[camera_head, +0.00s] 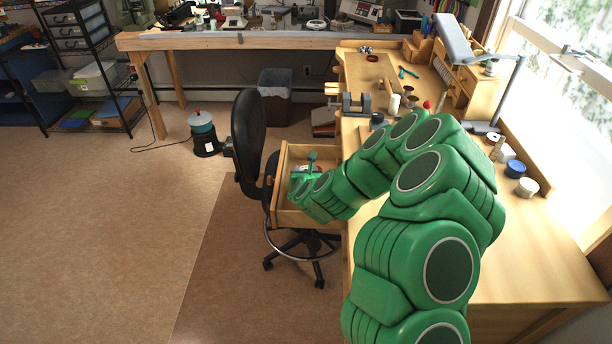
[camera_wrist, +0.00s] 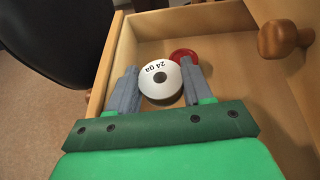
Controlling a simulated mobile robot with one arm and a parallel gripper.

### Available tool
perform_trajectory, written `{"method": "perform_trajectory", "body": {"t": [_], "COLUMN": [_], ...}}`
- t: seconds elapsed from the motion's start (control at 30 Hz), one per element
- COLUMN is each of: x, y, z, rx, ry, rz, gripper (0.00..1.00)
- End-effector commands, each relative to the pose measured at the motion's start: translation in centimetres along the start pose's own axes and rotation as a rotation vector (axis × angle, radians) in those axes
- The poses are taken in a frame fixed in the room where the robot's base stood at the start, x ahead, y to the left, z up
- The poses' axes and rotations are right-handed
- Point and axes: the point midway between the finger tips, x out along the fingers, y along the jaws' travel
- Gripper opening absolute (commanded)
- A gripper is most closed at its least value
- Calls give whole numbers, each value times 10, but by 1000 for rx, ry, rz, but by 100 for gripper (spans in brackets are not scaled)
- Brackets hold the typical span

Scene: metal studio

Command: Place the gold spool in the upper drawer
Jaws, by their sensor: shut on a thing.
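My gripper (camera_wrist: 160,78) is shut on a round spool (camera_wrist: 158,92). The spool's upper face is white, printed "24 ga", with a dark centre hole; no gold shows from this angle. The grey fingers press on its two sides. An open wooden drawer (camera_head: 290,157) extends from the bench, and its wall also shows in the wrist view (camera_wrist: 112,62). The gripper (camera_head: 305,172) and spool are over or inside this drawer; their height above its floor is unclear. In the head view the spool is not clearly distinguishable.
A red round thing (camera_wrist: 183,56) lies in the drawer behind the spool. A wooden knob (camera_wrist: 285,38) juts out at right in the wrist view. A black chair (camera_head: 250,140) stands close beside the drawer. The workbench (camera_head: 530,260) has free room at its near end.

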Motion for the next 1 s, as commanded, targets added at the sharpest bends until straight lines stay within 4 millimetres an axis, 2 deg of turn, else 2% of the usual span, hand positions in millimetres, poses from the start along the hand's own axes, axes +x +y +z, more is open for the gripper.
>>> {"method": "perform_trajectory", "body": {"t": [0.2, 1.0], "x": [6, 11], "y": [0, 0], "z": [-14, -25], "rx": [-1, 1], "ry": [-1, -1], "rz": [2, 1], "gripper": [20, 20]}}
